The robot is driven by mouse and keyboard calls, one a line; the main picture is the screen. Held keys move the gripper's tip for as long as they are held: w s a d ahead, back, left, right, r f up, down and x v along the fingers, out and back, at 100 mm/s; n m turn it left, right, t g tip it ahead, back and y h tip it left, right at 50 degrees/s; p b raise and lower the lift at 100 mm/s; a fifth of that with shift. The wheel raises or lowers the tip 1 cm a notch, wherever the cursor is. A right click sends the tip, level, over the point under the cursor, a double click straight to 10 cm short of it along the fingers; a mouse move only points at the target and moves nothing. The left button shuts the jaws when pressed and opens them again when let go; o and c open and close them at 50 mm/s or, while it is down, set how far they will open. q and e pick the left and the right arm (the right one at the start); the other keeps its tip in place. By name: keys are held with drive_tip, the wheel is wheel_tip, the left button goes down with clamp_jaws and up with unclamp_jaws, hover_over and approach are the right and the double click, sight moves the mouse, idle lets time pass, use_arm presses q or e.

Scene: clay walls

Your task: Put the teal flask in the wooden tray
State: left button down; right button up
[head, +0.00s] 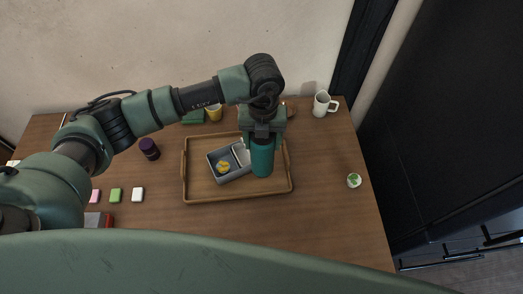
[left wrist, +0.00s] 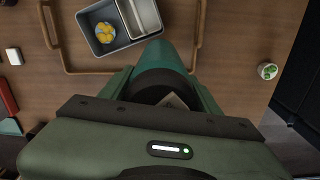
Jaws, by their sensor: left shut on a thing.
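The teal flask (head: 262,160) is upright in my left gripper (head: 262,138), which is shut on it from above. In the head view the flask shows over the right part of the wooden tray (head: 212,200); I cannot tell whether its base touches the tray floor. In the left wrist view the flask (left wrist: 162,57) stands out between the fingers, and the tray rim (left wrist: 78,72) passes behind it. A grey divided box (head: 213,165) with yellow things in it sits in the tray, just left of the flask. My right gripper is not in view.
A white mug (head: 322,104) and a yellow cup (head: 214,113) stand toward the back. A dark purple jar (head: 149,149) is left of the tray. A small white pot with green (head: 353,180) is at right. Several small blocks lie at left. The table front right is clear.

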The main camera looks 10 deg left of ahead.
use_arm(q)
wheel_tip(320, 180, down, 6)
drive_tip(key=shift+f+p, duration=0.2)
drive_tip(key=shift+p, duration=0.5)
drive_tip(key=shift+w+f, duration=0.1)
drive_tip(key=shift+f, duration=0.45)
drive_tip(key=shift+c, duration=1.8)
unclamp_jaws()
